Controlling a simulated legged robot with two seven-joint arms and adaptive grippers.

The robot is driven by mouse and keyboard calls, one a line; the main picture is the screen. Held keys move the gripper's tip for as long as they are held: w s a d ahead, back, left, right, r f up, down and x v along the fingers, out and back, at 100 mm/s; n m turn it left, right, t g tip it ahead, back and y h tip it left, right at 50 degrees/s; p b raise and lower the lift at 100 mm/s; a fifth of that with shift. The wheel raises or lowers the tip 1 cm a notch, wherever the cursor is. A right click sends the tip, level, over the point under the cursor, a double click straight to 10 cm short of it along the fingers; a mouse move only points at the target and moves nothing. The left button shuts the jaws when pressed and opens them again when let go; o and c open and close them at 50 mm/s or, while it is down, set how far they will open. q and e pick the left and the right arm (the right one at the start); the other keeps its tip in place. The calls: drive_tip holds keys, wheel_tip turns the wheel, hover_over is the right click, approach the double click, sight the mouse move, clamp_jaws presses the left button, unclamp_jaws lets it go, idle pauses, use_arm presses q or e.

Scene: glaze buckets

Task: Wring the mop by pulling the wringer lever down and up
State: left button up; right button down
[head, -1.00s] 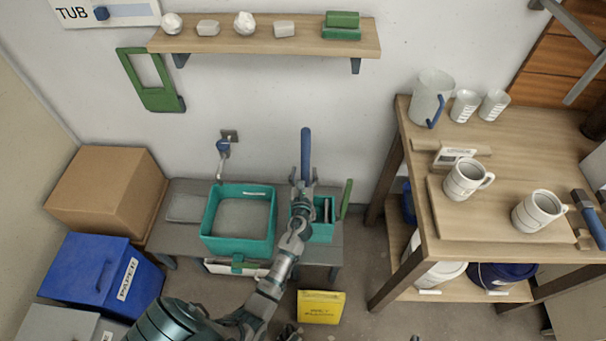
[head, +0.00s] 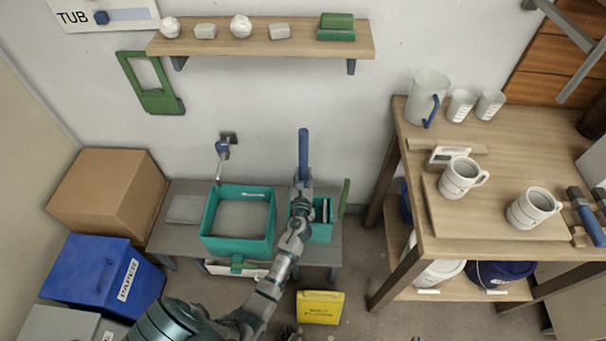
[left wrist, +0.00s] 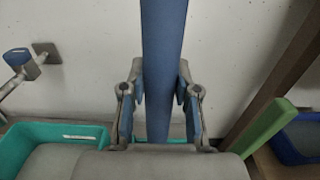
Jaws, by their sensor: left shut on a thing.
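An upright blue handle (head: 303,150) rises from the small teal bucket (head: 321,233) on the low grey bench. I cannot tell whether it is the mop's handle or part of the wringer. My left gripper (head: 302,186) is shut on this handle above the bucket. In the left wrist view the blue handle (left wrist: 162,60) runs between the two fingers (left wrist: 160,105). A green upright bar (head: 344,196) stands at the bucket's right side, apart from the gripper. It also shows in the left wrist view (left wrist: 262,128). The mop's head is not visible. My right gripper is out of view.
A larger teal tub (head: 238,246) stands left of the small bucket, with a wall tap (head: 222,147) behind it. A yellow sign (head: 320,307) is on the floor in front. A wooden table (head: 480,240) with mugs stands to the right.

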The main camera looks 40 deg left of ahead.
use_arm(q)
drive_tip(key=shift+r, duration=0.2)
drive_tip(key=shift+a, duration=0.2)
drive_tip(key=shift+w+d, duration=0.1)
drive_tip(key=shift+w+d, duration=0.35)
drive_tip(key=shift+d, duration=0.35)
drive_tip(key=shift+f, duration=0.2)
idle(0.4)
drive_tip(key=o, duration=1.9)
